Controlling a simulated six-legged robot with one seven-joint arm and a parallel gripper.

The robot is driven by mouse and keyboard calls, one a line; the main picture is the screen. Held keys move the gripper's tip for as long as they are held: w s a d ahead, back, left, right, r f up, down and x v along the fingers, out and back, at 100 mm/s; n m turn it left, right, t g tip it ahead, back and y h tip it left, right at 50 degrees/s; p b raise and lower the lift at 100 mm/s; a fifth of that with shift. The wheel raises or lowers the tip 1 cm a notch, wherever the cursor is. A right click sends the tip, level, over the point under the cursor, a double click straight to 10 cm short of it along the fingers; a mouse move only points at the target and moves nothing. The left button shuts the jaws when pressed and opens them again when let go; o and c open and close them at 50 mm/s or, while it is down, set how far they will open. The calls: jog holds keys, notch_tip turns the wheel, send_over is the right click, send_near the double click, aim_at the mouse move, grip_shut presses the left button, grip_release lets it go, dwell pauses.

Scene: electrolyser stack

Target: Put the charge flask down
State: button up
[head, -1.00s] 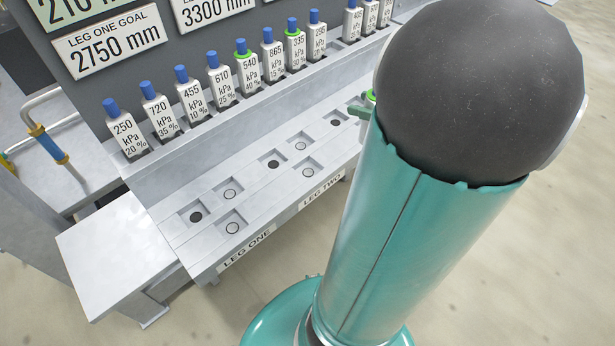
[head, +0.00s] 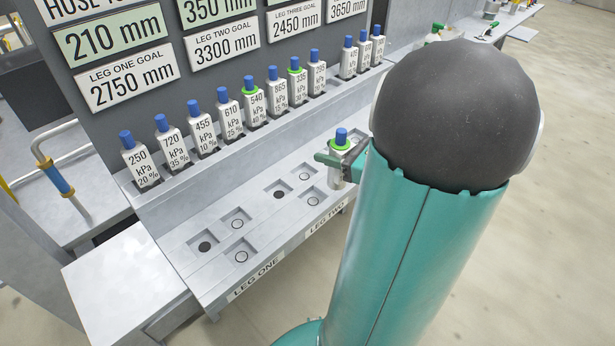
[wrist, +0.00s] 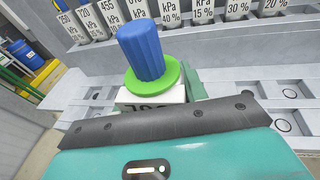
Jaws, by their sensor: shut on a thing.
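The charge flask (head: 339,172) is a pale block with a blue cap and a green ring. My gripper (head: 343,156) is shut on it. The flask looks upright over the slotted bench by the LEG TWO label, but I cannot tell whether its base touches. In the wrist view its blue cap (wrist: 141,52) and green ring (wrist: 153,78) show above my teal gripper housing, which hides most of the body and label. The slotted bench (head: 215,225) has several square recesses with round marks; those at the left and middle are empty.
A row of similar flasks (head: 202,133) with blue caps stands on the raised ledge behind; two wear green rings. Goal signs (head: 225,45) hang on the grey panel above. A bare grey block (head: 120,280) stands at the left. My arm hides the bench's right part.

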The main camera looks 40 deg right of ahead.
aim_at(344, 184)
jog(key=shift+w+a+f, duration=0.35)
jog(key=shift+w+f, duration=0.6)
jog(key=shift+f, duration=0.65)
jog(key=shift+w+a+f, duration=0.35)
jog(key=shift+w+f, duration=0.65)
jog(key=shift+f, duration=0.6)
jog(key=shift+w+a+f, duration=0.35)
jog(key=shift+w+f, duration=0.6)
jog(key=shift+f, duration=0.65)
jog(key=shift+f, duration=0.15)
jog(key=o, duration=1.3)
jog(key=shift+c, duration=0.2)
jog(key=v, duration=1.2)
jog(key=shift+r, duration=0.2)
